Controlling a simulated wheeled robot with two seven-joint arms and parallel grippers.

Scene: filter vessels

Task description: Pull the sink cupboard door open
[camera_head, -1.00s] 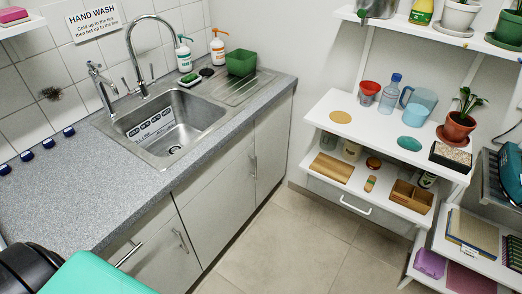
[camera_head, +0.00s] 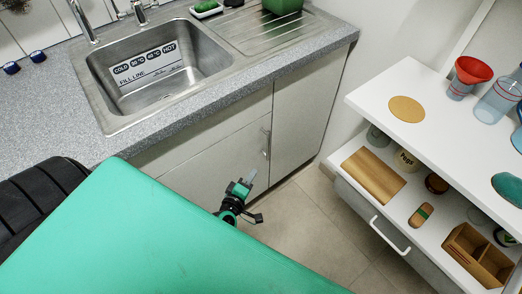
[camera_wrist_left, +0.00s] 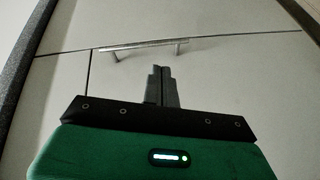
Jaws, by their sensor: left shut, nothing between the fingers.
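The sink cupboard door (camera_head: 205,165) is a pale grey panel under the sink, flush with the cupboard front. Its slim metal bar handle (camera_head: 266,143) stands near its right edge. My left gripper (camera_head: 250,177) is in front of the door, a little below the handle in the picture. In the left wrist view, the handle (camera_wrist_left: 145,45) lies across the upper middle, and the fingers (camera_wrist_left: 161,72) are closed together, with nothing between them, just below it and apart from it. My teal arm hides the door's lower left. My right gripper is not in view.
The grey worktop (camera_head: 45,110) with the steel sink (camera_head: 107,100) lies above the door. A neighbouring panel (camera_head: 310,110) is right of the handle. A white shelf unit (camera_head: 365,95) with a white-handled drawer (camera_head: 355,210) stands at right. Tiled floor (camera_head: 300,225) between is clear.

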